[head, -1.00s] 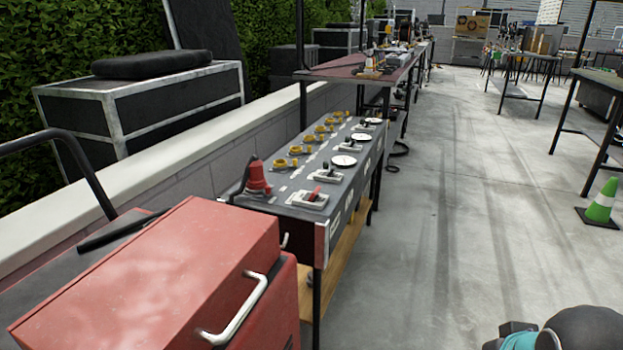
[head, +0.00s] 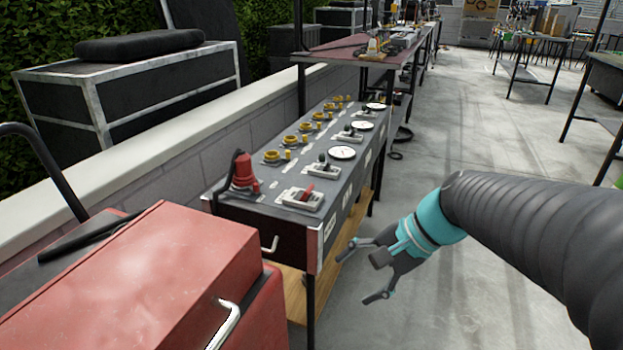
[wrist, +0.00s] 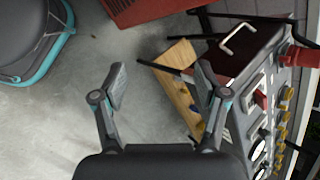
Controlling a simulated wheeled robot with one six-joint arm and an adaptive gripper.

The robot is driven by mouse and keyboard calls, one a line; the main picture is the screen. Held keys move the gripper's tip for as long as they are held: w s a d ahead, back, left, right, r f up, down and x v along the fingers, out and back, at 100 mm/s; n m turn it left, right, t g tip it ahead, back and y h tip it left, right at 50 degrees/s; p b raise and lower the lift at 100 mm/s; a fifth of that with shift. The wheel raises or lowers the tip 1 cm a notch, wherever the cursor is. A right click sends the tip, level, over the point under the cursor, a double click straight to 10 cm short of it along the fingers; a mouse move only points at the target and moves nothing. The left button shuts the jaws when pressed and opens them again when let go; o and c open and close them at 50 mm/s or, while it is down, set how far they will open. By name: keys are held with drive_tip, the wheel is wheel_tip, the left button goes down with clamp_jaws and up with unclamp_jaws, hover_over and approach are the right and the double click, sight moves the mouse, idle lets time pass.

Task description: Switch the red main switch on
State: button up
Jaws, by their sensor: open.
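The red main switch (head: 308,192) is a small red lever on a pale base plate at the near end of a grey panel bench (head: 262,212). It also shows in the wrist view (wrist: 260,99), right of the fingers. My gripper (head: 362,272) is open and empty, in front and to the right of the bench's near end, lower than the bench top and apart from the switch. In the wrist view my two fingers (wrist: 160,88) are spread, with floor and a wooden shelf behind them.
A red plug-like device (head: 243,176) stands left of the switch. Black-handled switches (head: 322,165), yellow sockets and round dials (head: 342,153) line the bench. A red tool chest (head: 150,280) stands close at the left.

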drive_tip(key=w+a+m+y, duration=0.2)
drive_tip(key=w+m+y, duration=0.45)
drive_tip(key=w, duration=0.55)
drive_tip(key=m+t+y, duration=0.3)
drive_tip(key=m+t, duration=0.2)
drive_tip(key=m, duration=0.2)
approach(310, 188)
drive_tip(key=x, duration=1)
drive_tip(key=shift+a, duration=0.25)
drive_tip(key=c, duration=1.2)
